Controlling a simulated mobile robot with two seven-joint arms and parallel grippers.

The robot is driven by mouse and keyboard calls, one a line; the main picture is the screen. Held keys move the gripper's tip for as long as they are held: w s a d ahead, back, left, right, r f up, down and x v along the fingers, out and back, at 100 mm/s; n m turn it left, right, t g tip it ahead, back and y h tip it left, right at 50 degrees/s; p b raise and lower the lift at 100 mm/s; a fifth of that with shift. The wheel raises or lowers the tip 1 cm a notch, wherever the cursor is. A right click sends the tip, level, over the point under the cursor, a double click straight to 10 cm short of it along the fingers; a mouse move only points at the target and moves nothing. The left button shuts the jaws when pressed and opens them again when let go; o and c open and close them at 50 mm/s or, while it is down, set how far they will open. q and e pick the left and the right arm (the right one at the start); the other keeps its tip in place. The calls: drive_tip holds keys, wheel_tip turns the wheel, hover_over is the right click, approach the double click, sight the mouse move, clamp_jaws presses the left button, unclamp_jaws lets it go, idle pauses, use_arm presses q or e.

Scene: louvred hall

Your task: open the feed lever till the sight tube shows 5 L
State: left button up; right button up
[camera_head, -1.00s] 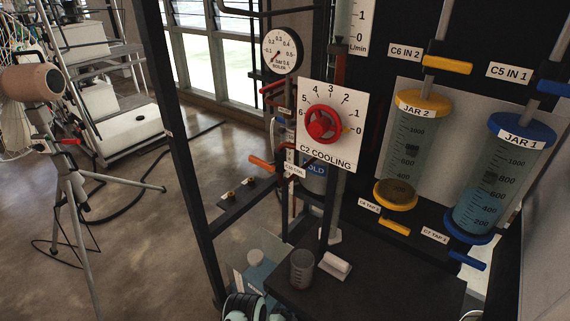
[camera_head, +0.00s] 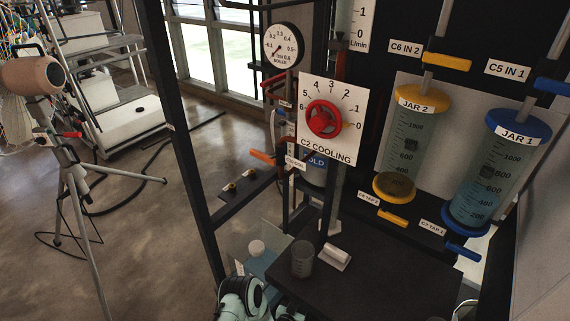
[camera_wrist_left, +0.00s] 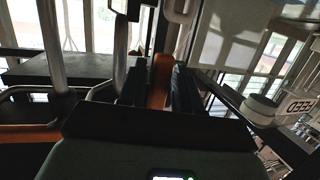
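In the left wrist view an orange lever (camera_wrist_left: 160,80) lies between the two dark fingers of my left gripper (camera_wrist_left: 160,88). It fills the narrow gap between them, and the gripper looks shut on it. A white label reading FEED (camera_wrist_left: 300,106), upside down, shows at the right of that view. The head view shows only part of my left arm at the bottom edge; its gripper is out of sight there. I cannot make out the sight tube or its level in either view. My right gripper is not in view.
The red C2 COOLING wheel (camera_head: 323,119) sits on a white dial plate below a round gauge (camera_head: 282,46). JAR 2 (camera_head: 408,145) and JAR 1 (camera_head: 500,170) hang at the right. A beaker (camera_head: 302,259) stands on the dark bench (camera_head: 385,285).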

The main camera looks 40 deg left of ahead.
use_arm(q)
drive_tip(key=shift+o, duration=1.3)
drive_tip(key=shift+f, duration=0.1)
drive_tip(key=f+p+v, duration=0.1)
drive_tip(key=p+v, duration=0.2)
drive_tip(key=v, duration=0.4)
drive_tip(key=shift+s+a, duration=0.25)
drive_tip(key=shift+a, duration=0.1)
drive_tip(key=shift+r, duration=0.15)
